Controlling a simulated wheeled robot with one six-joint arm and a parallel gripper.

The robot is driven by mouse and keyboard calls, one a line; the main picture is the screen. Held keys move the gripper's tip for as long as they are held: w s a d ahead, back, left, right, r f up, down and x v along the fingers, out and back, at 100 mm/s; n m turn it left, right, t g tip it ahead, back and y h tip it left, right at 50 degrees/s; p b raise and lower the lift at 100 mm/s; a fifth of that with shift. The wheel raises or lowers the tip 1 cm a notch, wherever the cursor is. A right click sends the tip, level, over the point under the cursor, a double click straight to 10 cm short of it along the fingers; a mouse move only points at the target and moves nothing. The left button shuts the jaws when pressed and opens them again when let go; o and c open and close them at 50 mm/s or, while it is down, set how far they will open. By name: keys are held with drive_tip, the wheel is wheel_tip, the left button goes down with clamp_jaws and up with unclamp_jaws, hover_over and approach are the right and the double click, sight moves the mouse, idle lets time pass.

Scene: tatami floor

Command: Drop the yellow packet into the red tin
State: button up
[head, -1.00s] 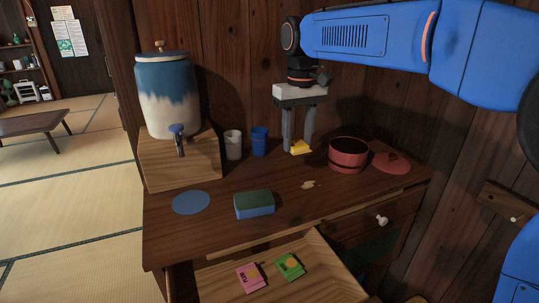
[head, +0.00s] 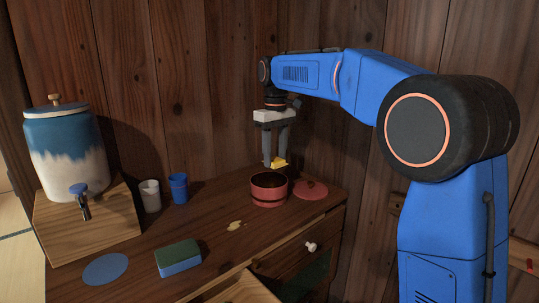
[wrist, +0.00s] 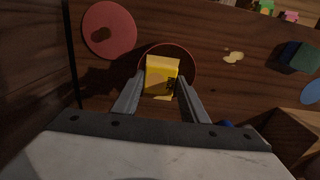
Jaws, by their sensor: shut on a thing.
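My gripper (head: 275,162) is shut on the yellow packet (head: 279,162) and holds it in the air above the back of the red tin (head: 269,190). The tin is open and stands on the cabinet top. In the wrist view the packet (wrist: 162,75) is between the fingertips and covers much of the tin's opening; the tin's rim (wrist: 193,62) shows around it. The inside bottom of the tin is mostly hidden. The red lid (head: 311,190) lies flat on the top, to the right of the tin.
A blue cup (head: 179,188), a white cup (head: 150,196) and a blue-and-white dispenser (head: 66,155) on a wooden stand (head: 80,222) are at the left. A green-and-blue sponge (head: 178,258), a blue disc (head: 106,269) and a pale spill (head: 235,226) lie in front. A drawer (head: 250,289) is open below.

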sight(275, 160)
drive_tip(key=shift+f, duration=2.45)
drive_tip(key=o, duration=1.1)
drive_tip(key=shift+r, duration=0.1)
wheel_tip(275, 160, up, 17)
drive_tip(key=shift+r, duration=0.1)
